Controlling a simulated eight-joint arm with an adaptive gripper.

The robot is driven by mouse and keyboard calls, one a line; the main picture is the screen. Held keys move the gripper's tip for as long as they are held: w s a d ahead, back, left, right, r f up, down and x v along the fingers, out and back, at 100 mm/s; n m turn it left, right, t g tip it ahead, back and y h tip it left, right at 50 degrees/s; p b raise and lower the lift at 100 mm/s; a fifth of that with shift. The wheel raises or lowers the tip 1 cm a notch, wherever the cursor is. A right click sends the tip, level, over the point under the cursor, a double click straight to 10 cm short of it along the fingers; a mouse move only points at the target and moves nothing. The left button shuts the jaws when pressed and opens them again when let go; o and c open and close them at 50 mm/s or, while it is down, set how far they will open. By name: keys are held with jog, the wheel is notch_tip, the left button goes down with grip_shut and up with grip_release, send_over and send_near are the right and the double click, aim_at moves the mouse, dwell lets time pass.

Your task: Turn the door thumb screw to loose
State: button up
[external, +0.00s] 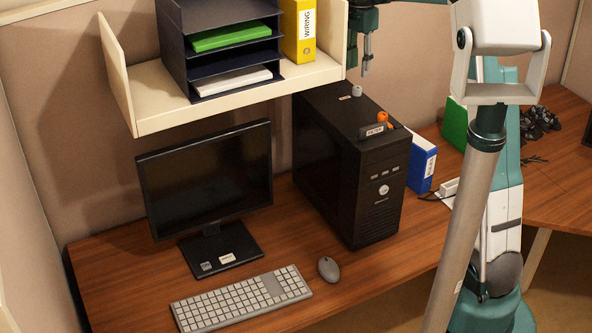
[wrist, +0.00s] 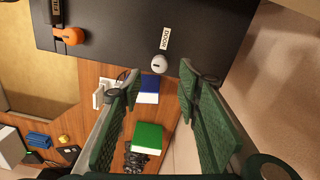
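The door thumb screw is a small pale grey knob (external: 356,91) on the top of the black computer case (external: 330,150), towards its back. In the wrist view the knob (wrist: 159,65) shows a dark mark on its face, and a white label (wrist: 165,39) reading DOOR is beside it. My gripper (external: 360,66) points down above the knob, apart from it. In the wrist view my gripper (wrist: 160,80) is open, its green padded fingers on either side with nothing between them; the knob appears just beyond the tips.
An orange knob (external: 382,118) sits at the front of the case top, by another label (external: 375,130). A cream shelf (external: 230,103) with a dark letter tray (external: 190,70) and yellow binder (external: 299,30) is close left of my gripper. A blue binder (external: 421,165) stands right of the case.

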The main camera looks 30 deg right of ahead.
aim_at(357, 87)
jog(key=shift+f, duration=0.15)
jog(key=shift+s+f, duration=0.1)
jog(key=shift+f, duration=3.65)
jog(key=shift+c, duration=0.5)
jog(key=c, duration=0.8)
